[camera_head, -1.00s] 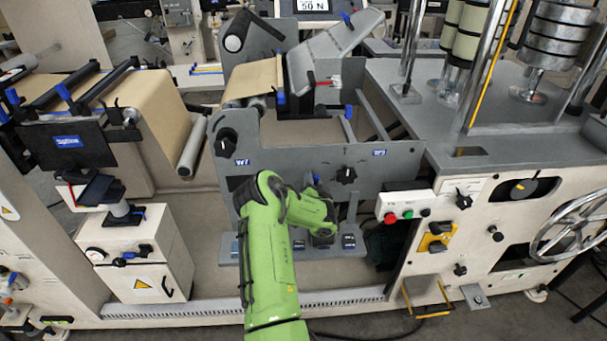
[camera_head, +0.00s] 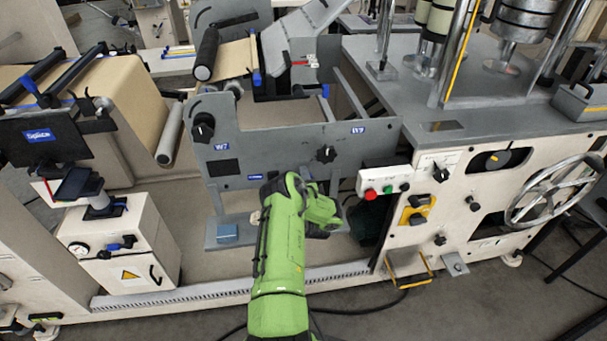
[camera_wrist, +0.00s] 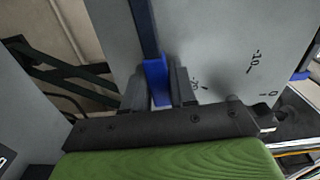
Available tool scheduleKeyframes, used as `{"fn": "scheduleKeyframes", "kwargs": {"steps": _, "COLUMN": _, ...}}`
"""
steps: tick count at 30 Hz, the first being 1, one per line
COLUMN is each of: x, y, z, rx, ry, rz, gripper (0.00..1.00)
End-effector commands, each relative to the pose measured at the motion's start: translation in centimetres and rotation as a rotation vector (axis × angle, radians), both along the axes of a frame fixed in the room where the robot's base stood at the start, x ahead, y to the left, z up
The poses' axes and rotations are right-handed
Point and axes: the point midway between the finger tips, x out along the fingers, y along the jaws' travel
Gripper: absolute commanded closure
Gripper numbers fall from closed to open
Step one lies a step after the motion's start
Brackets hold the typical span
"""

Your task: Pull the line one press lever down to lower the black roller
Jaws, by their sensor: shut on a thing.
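My gripper (camera_wrist: 155,92) is shut on a blue lever handle (camera_wrist: 155,72) in the wrist view. The handle sits between the two dark fingers, and a dark blue bar runs up from it. A grey plate with scale marks (camera_wrist: 225,45) stands right behind it. In the head view my green arm reaches to the front of the grey W7 frame (camera_head: 270,150), and hides the fingers and handle. The black roller (camera_head: 208,52) lies at the left end of the brown paper web (camera_head: 236,58), above that frame. I cannot tell whether it touches the paper.
A white cabinet (camera_head: 130,245) with a gauge stands to the left. To the right are a button box (camera_head: 385,188), a yellow switch (camera_head: 416,209) and a handwheel (camera_head: 555,190). A black cable lies on the floor in front.

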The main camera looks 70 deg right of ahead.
Motion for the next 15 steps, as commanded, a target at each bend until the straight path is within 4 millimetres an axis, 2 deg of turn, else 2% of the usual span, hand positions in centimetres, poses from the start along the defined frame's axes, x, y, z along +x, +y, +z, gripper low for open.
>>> {"fn": "scheduleKeyframes", "kwargs": {"steps": 15, "x": -0.09, "y": 0.03, "z": -0.95, "rx": 0.041, "ry": -0.074, "rz": -0.001, "gripper": 1.00}}
